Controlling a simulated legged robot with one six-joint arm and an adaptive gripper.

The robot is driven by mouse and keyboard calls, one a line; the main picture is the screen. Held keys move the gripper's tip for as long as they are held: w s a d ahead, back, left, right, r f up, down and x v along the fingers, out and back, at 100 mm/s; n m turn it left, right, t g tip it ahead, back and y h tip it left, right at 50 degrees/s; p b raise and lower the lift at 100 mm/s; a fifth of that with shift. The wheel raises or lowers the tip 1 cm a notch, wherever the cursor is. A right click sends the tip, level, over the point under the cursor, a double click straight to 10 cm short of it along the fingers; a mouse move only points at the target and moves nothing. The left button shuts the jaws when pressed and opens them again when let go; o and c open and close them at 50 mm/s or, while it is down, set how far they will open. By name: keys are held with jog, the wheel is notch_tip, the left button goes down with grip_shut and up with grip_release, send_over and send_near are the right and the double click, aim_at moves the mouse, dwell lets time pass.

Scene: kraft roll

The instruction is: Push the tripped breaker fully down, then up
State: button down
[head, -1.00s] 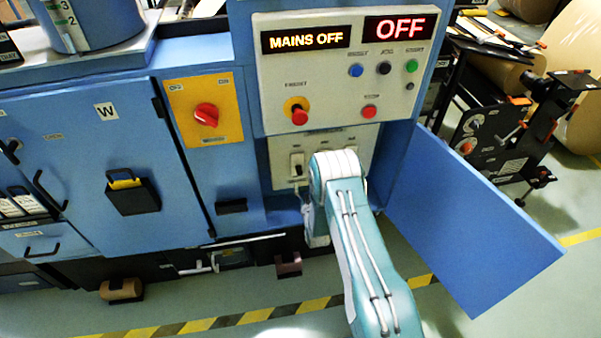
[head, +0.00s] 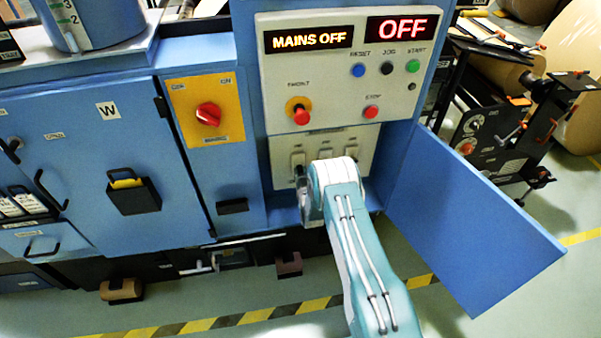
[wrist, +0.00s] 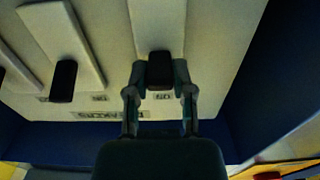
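The breaker panel (head: 367,150) is a pale plate with a row of 3 breakers under the control panel. My gripper (head: 301,176) is at the leftmost breaker (head: 297,158), and my arm covers part of the row's right side. In the wrist view, where the lettering is upside down, my gripper (wrist: 160,72) has one finger on each side of a black breaker lever (wrist: 160,68), close against it. A second black lever (wrist: 63,80) stands free to its left, and a third shows at the left edge. Which breaker is tripped I cannot tell.
Signs above read MAINS OFF (head: 309,39) and OFF (head: 402,27). A red knob (head: 301,116) and a STOP button (head: 371,112) sit just above the breakers. An open blue door (head: 470,220) stands to the right of my arm. A red rotary switch (head: 208,114) is at left.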

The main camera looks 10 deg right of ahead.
jog(key=shift+f, duration=0.1)
jog(key=shift+f+t, duration=0.3)
jog(key=shift+t, duration=0.4)
jog(key=shift+w+f+t, duration=0.1)
jog(key=shift+f+t, duration=0.2)
jog(key=shift+t, duration=0.6)
jog(key=shift+w+f+t, duration=0.1)
jog(key=shift+f+t, duration=0.15)
jog(key=shift+t, duration=0.65)
jog(key=shift+c, duration=2.4)
grip_release()
jog(key=shift+s, duration=0.1)
jog(key=v, duration=1.2)
jog(key=shift+f, duration=0.15)
